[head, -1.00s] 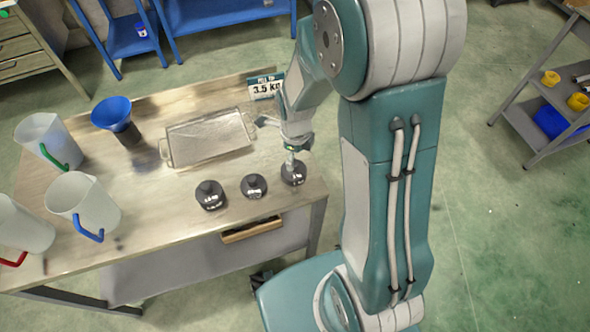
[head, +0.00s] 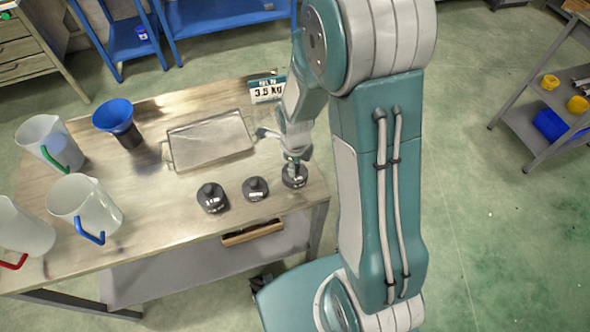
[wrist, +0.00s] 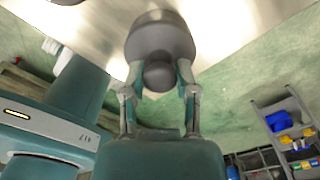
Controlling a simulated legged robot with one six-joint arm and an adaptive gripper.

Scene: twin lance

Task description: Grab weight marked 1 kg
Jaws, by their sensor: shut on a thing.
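Three dark weights with knobs stand in a row along the front of the workbench. The left weight (head: 212,198) looks largest and the middle weight (head: 255,189) smallest. The right weight (head: 294,181) is under my gripper (head: 294,160). Their pale labels are too small to read surely. In the wrist view my gripper (wrist: 160,74) is shut on the knob of the right weight (wrist: 160,38), one finger on each side. The weight looks upright and appears to rest on the bench; its label is hidden in the wrist view.
The workbench (head: 150,240) also holds a metal tray (head: 210,142), a blue funnel (head: 113,116), several clear jugs (head: 84,205) and a sign reading 3.5 kg (head: 267,89) behind my gripper. A shelf cart (head: 540,125) stands at the far right. Open floor lies between.

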